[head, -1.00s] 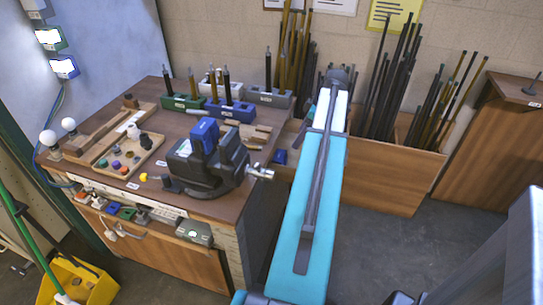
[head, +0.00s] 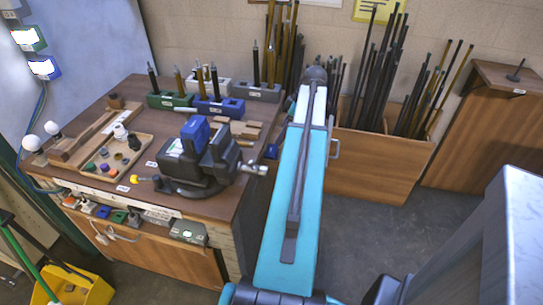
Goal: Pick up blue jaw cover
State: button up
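A blue jaw cover (head: 195,131) stands upright on the dark vise (head: 188,172), on the bench near its front right. Its lower part is hidden by the vise body. A second small blue piece (head: 271,151) shows at the bench's right edge, partly hidden behind my arm; I cannot tell what it is. My turquoise arm reaches up the middle of the head view, to the right of the vise. My gripper's fingers do not show, so their opening and what they hold cannot be seen.
Green (head: 172,101), blue (head: 219,108) and grey (head: 257,92) tool blocks with upright rods stand behind the vise. A wooden parts tray (head: 143,151) lies left of it. The vise's metal handle (head: 252,168) points right toward my arm. A wooden rod bin (head: 375,165) stands right.

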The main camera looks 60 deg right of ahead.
send_over(271, 150)
jog(key=s, duration=0.3)
jog(key=shift+w+d+f, duration=0.1)
jog(key=shift+d+f, duration=0.1)
jog(key=shift+f, duration=1.15)
jog(key=shift+d+f, duration=0.2)
jog(key=shift+f, duration=1.15)
jog(key=shift+f, duration=0.1)
jog(key=shift+p+x, duration=0.55)
jog(key=shift+x, duration=2.1)
jog(key=shift+w, duration=0.1)
jog(key=c, duration=0.8)
jog(key=shift+c, duration=0.2)
